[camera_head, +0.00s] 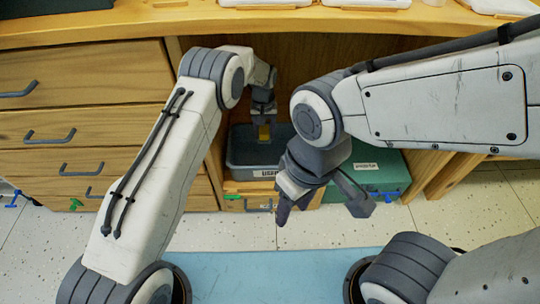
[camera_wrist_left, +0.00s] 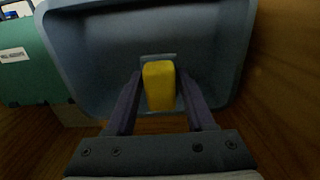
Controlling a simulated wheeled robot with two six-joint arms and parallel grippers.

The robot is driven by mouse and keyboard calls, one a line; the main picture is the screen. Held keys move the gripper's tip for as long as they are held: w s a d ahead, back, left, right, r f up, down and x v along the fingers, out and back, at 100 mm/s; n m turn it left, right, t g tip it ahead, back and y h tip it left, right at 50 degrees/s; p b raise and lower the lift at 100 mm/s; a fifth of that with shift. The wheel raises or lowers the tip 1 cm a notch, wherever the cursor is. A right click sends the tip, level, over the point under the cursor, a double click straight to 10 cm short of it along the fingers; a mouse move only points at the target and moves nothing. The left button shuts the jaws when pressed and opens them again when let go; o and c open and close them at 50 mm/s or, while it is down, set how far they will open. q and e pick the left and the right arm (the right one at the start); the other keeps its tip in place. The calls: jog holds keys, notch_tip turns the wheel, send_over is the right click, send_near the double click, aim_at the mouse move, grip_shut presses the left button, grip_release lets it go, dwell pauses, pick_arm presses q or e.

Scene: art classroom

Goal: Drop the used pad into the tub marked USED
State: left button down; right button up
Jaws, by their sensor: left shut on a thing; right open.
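The used pad is a small yellow block (camera_wrist_left: 159,86), held between the two fingers of my left gripper (camera_wrist_left: 158,98). In the head view the yellow pad (camera_head: 264,132) shows just below my left gripper (camera_head: 264,112). Both are over the grey-blue tub (camera_head: 240,172) whose white front label reads USED. In the left wrist view the tub (camera_wrist_left: 72,62) spreads behind the pad. I cannot tell how far the pad is above the tub floor. My right gripper (camera_head: 318,205) is open and empty, in front of the tub and to its right.
A green box (camera_head: 390,165) with a white label stands right of the tub; it also shows in the left wrist view (camera_wrist_left: 25,65). Wooden drawers (camera_head: 75,130) stand to the left. The wooden counter (camera_head: 150,20) overhangs the tub. Pale floor (camera_head: 235,233) lies in front.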

pick_arm(q)
notch_tip(320, 180, down, 4)
jog(key=b, duration=0.3)
jog(key=shift+d+f, duration=0.1)
jog(key=shift+c, duration=0.9)
grip_release()
